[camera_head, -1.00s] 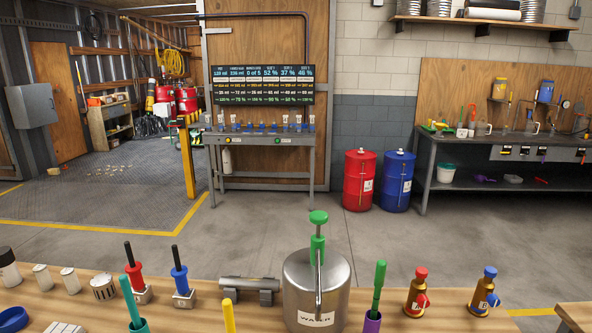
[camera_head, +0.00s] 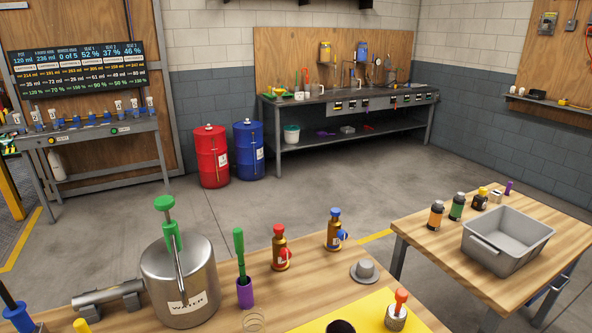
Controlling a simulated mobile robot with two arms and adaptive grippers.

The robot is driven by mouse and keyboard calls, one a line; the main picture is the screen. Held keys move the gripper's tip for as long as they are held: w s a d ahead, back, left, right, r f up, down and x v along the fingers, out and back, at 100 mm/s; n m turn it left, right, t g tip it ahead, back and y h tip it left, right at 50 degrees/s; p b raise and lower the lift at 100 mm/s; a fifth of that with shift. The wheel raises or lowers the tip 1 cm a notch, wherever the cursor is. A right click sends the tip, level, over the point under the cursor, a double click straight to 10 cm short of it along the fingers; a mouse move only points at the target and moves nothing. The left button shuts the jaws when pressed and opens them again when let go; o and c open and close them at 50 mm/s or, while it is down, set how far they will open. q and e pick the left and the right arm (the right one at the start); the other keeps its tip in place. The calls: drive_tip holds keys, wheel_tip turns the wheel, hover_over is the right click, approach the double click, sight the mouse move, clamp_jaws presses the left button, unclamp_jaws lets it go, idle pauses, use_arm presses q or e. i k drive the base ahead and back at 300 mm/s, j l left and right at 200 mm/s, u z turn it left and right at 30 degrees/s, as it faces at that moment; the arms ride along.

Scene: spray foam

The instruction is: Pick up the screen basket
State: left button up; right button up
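I cannot tell for sure which item is the screen basket. A small grey flanged cup (camera_head: 365,271) lies on the wooden bench, right of the middle. A thin wire ring or coil (camera_head: 253,321) lies at the bench's front, below the purple-based green tool (camera_head: 244,285). A small metal cylinder with an orange-red handle (camera_head: 396,317) stands on a yellow mat (camera_head: 366,313). Neither of my grippers shows in the head view.
A large steel water pot (camera_head: 190,283) with a green pump stands at the left. Two amber bottles (camera_head: 281,250) (camera_head: 334,234) stand behind the mat. A grey tub (camera_head: 508,241) and small bottles sit on the right table (camera_head: 432,257). Open floor lies beyond.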

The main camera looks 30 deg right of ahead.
sight(396, 314)
drive_tip(key=z, duration=1.7)
drive_tip(key=k+l+z, duration=0.2)
drive_tip(key=l, duration=0.15)
drive_tip(key=l+z, duration=0.25)
drive_tip(key=k+l+z, duration=0.2)
drive_tip(key=l, duration=0.25)
drive_tip(key=i, duration=0.1)
